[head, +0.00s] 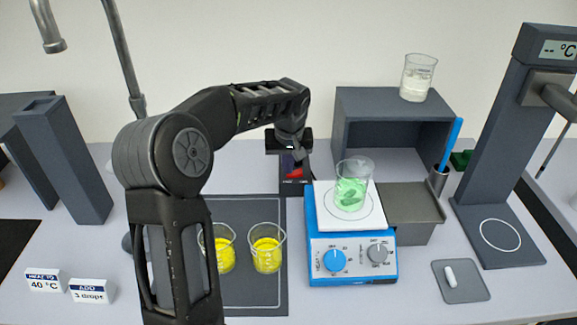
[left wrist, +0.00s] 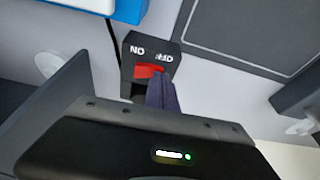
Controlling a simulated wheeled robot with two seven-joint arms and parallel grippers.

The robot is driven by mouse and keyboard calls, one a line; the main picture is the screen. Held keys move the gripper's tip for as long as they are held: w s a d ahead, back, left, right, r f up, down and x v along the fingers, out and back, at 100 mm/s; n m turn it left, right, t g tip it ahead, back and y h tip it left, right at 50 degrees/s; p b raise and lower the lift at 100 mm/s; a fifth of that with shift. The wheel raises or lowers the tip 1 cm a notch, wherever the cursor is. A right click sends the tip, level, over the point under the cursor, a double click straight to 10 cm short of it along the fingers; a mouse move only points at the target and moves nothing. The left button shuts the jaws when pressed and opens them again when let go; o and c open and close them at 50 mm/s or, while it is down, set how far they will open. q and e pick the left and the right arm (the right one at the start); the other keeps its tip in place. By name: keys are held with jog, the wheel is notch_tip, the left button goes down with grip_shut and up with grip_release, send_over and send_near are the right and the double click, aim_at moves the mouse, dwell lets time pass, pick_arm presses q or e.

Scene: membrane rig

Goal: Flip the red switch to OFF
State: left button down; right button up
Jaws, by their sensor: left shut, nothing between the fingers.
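The red switch (head: 293,174) is a red rocker on a small black box behind the hotplate's left corner. In the left wrist view the red rocker (left wrist: 147,71) sits below upside-down ON and OFF labels, ON on the left and OFF on the right. My left gripper (head: 294,154) is shut and empty, pointing down at the box. Its fingertips (left wrist: 161,92) overlap the rocker's OFF side; I cannot tell whether they touch it. They hide part of the rocker, so its position is unclear. My right gripper is not in view.
A blue hotplate (head: 322,240) carrying a beaker of green liquid (head: 352,190) stands just right of the switch. Two beakers of yellow liquid (head: 267,256) stand on a dark mat (head: 262,300) in front. A grey shelf (head: 350,106) with a beaker (head: 417,80) on top is behind right.

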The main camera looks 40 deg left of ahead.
aim_at(293, 175)
pick_arm(q)
jog(key=shift+w+d+r, duration=0.1)
jog(key=shift+d, duration=0.05)
jog(key=shift+w+d+r, duration=0.1)
jog(key=shift+w+d, duration=0.25)
jog(key=shift+d, duration=0.1)
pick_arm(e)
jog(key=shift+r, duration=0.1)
